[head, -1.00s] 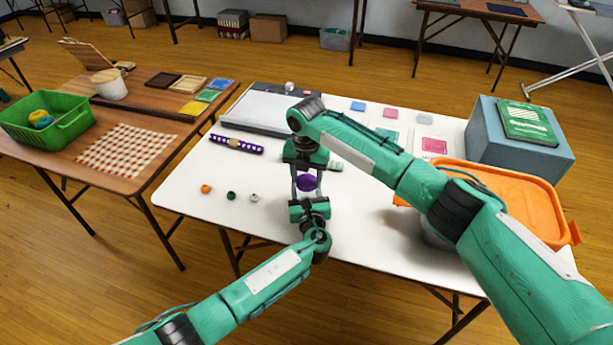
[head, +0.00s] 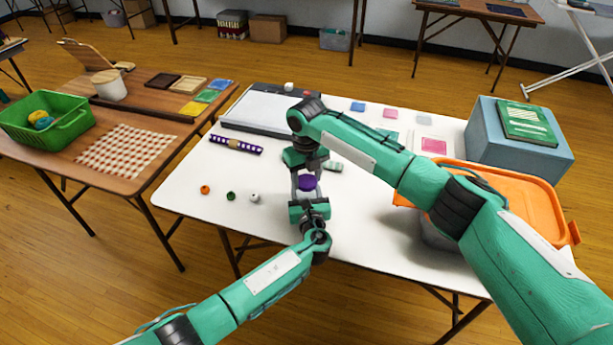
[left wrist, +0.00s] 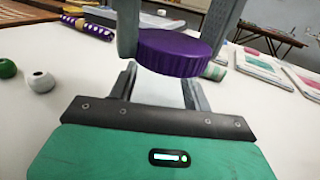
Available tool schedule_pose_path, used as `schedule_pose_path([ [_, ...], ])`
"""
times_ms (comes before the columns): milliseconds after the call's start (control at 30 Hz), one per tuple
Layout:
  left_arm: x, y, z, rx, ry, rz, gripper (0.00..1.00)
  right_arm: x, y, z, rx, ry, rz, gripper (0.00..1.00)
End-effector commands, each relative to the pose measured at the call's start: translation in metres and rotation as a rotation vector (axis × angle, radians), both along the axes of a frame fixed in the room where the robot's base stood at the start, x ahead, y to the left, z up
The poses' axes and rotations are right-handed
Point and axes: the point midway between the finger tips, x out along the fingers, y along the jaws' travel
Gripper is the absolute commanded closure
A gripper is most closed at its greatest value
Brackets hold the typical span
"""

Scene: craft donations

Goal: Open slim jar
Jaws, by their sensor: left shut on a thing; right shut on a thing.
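The slim jar's purple ribbed lid (head: 307,182) is near the middle of the white table, and it also shows in the left wrist view (left wrist: 172,55). My right gripper (head: 308,180) comes down from above and is shut on the lid, one finger on each side. My left gripper (head: 308,192) is below it, coming from the front, and is shut on the jar's body under the lid. The body is pale or clear and can hardly be told from the table between the left fingers (left wrist: 160,93).
Three small beads (head: 231,196) lie left of the grippers. A purple patterned roll (head: 236,145) and a paper trimmer (head: 262,108) lie behind. An orange lid or tray (head: 508,190) and a blue box (head: 510,150) with a green book take up the right side.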

Motion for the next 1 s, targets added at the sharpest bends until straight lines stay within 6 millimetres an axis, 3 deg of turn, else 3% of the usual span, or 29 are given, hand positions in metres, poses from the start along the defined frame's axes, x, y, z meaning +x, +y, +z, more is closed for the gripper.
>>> schedule_pose_path([
  [1000,0.000,0.000,0.000,0.000,0.000,0.001,1.00,0.000,0.000,0.022,0.000,0.001,-0.001,0.76],
])
